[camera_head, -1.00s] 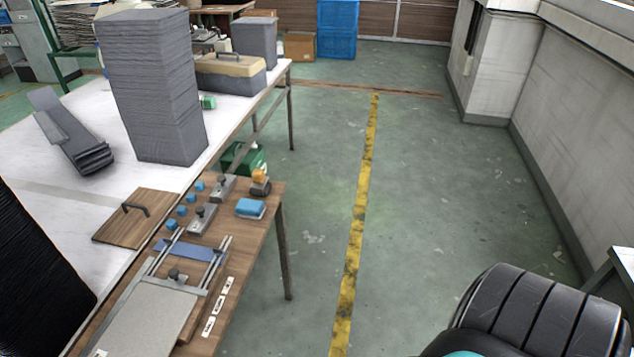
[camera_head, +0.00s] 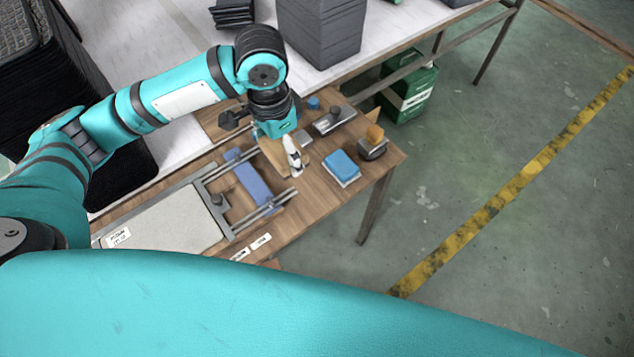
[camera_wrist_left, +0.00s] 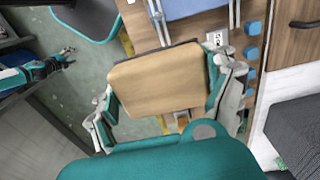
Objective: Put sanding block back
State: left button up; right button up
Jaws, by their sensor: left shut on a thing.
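My left gripper (camera_head: 287,155) is over the wooden work table. It is shut on a flat tan block (camera_wrist_left: 158,82) with a dark edge, apparently the sanding block. In the left wrist view the block lies between the two fingers. In the head view the arm and fingers partly hide it. A blue block on a pale base (camera_head: 341,167) lies on the table to the right of the gripper. An orange-topped piece in a dark holder (camera_head: 373,146) stands at the table's right corner.
A rail fixture with a blue plate (camera_head: 251,182) lies left of the gripper. Small blue blocks (camera_wrist_left: 251,53) and a metal clamp with a knob (camera_head: 333,120) are close by. A tall stack of grey panels (camera_head: 322,30) stands behind. Green boxes (camera_head: 408,92) are beyond the table.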

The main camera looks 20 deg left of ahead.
pick_arm(q)
jog(key=f+m, duration=0.1)
jog(key=w+d+f+m, duration=0.1)
jog(key=m, duration=0.1)
jog(key=w+m, duration=0.1)
jog(key=m, duration=0.1)
jog(key=shift+w+d+f, duration=0.1)
jog(key=shift+d+f, duration=0.15)
jog(key=shift+f, duration=0.15)
notch_tip(320, 180, down, 4)
jog(key=w+d+m, duration=0.1)
jog(key=m, duration=0.6)
jog(key=m+p, duration=0.1)
jog(key=m, duration=0.5)
send_over(309, 191)
notch_tip(309, 191, down, 5)
notch_tip(309, 191, down, 4)
jog(key=shift+p, duration=0.4)
notch_tip(309, 191, down, 4)
jog(key=shift+r, duration=0.1)
jog(key=shift+f, duration=0.4)
pick_arm(e)
jog(key=shift+s+a+r, duration=0.1)
jog(key=shift+s+r, duration=1)
jog(key=shift+r, duration=0.1)
pick_arm(q)
jog(key=shift+f, duration=0.1)
pick_arm(e)
jog(key=shift+f, duration=0.1)
